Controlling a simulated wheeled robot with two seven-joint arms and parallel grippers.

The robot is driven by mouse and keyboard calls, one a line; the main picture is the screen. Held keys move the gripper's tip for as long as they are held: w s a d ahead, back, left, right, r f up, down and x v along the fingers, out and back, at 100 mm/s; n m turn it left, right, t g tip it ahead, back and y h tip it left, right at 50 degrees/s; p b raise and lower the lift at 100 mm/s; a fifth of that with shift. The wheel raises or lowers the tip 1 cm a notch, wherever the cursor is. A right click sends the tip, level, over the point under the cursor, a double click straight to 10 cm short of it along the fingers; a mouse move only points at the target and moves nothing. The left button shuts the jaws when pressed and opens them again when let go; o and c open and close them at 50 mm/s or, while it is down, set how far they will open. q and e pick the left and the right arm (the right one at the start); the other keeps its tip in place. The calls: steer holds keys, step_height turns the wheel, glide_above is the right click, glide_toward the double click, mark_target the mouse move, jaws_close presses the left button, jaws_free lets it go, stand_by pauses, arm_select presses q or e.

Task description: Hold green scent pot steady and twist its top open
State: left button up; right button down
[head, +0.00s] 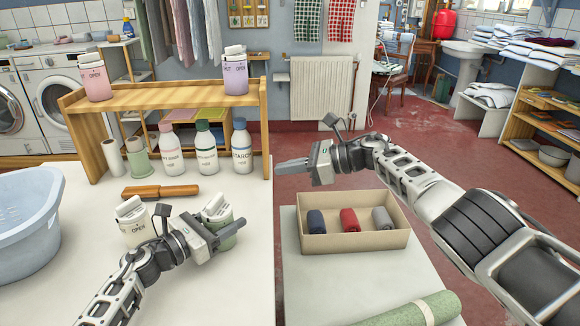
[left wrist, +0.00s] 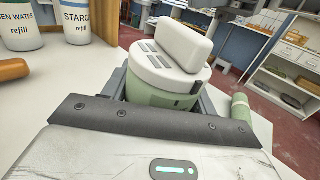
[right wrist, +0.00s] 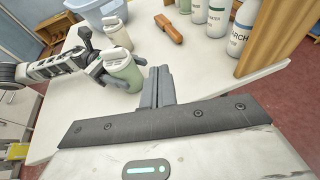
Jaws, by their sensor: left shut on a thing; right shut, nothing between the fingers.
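The green scent pot (head: 229,241) stands upright on the white table, with a white top (head: 217,208) and a raised grip on it. In the left wrist view the pot's green body (left wrist: 146,93) sits between the fingers, and its white top (left wrist: 170,66) is clear above them. My left gripper (head: 222,232) is shut around the body and hides part of it. My right gripper (head: 282,167) is shut and empty, in the air to the right of the pot and higher, apart from it. The right wrist view shows its closed fingers (right wrist: 160,74) beside the pot (right wrist: 124,72).
A white pot (head: 133,230) stands close left of the green one. A brown-handled brush (head: 160,191), several bottles (head: 206,153) and a wooden shelf (head: 160,98) are behind. A blue basin (head: 28,235) is left. A box of rolled cloths (head: 352,243) sits on the right table.

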steer(key=c, duration=1.2)
jaws_free()
steer(key=shift+w+d+r, duration=0.1)
steer(key=shift+d+r, duration=0.1)
steer(key=shift+d, duration=0.05)
steer(key=o, duration=0.5)
steer(key=shift+w+r+m, duration=0.1)
steer(key=shift+r+m, duration=0.05)
steer(key=shift+m, duration=0.65)
steer(key=shift+o, duration=0.5)
steer(key=m, duration=0.2)
steer(key=r+m+t, duration=0.1)
steer(key=m, duration=0.1)
steer(key=shift+w+y, duration=0.15)
steer(key=shift+y, duration=0.15)
steer(key=m+t+y, duration=0.2)
steer(key=m, duration=2.9)
glide_toward(218, 204)
steer(key=shift+m, duration=0.3)
steer(key=x, duration=1)
steer(key=shift+a, duration=0.1)
steer(key=c, duration=1)
